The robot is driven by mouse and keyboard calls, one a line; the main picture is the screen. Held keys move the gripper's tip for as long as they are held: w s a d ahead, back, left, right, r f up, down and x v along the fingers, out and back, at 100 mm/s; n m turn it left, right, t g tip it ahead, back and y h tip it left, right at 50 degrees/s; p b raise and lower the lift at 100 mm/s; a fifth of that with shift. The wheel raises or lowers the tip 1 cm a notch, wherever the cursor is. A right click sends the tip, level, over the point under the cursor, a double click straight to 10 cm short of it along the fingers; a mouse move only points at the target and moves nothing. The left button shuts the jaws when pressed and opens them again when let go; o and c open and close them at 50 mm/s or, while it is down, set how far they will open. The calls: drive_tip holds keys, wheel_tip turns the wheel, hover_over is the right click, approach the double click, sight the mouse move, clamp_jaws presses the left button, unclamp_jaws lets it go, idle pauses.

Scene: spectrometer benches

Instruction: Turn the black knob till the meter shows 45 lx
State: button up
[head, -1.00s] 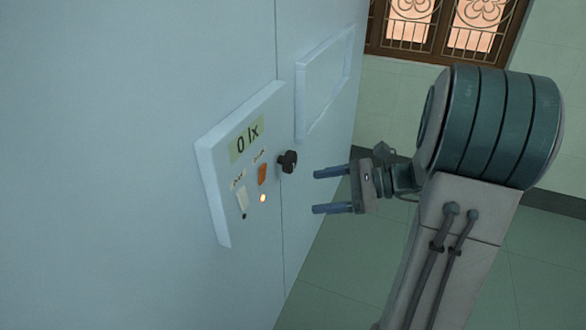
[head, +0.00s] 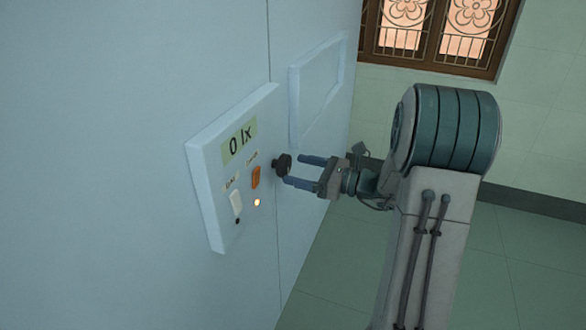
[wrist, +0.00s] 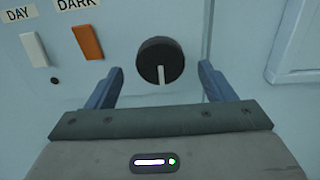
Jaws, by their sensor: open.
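The black knob (head: 282,164) sticks out of the pale blue wall, at the right edge of the meter panel. In the wrist view the knob (wrist: 160,62) shows a white pointer line aimed straight down. The meter display (head: 240,141) reads 0 lx. My gripper (head: 298,171) is open just in front of the knob. In the wrist view its two blue fingers (wrist: 160,85) stand to the left and right of the knob's lower part, with a gap on each side. The fingertips are apart from the knob.
Left of the knob are an orange switch (head: 256,177) labelled DARK and a white switch (head: 236,205) labelled DAY. A small lit lamp (head: 257,202) sits below the orange switch. A raised frame (head: 318,90) is on the wall to the upper right. The floor (head: 345,262) is clear.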

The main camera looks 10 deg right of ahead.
drive_tip(key=shift+x, duration=1.2)
drive_tip(key=c, duration=1)
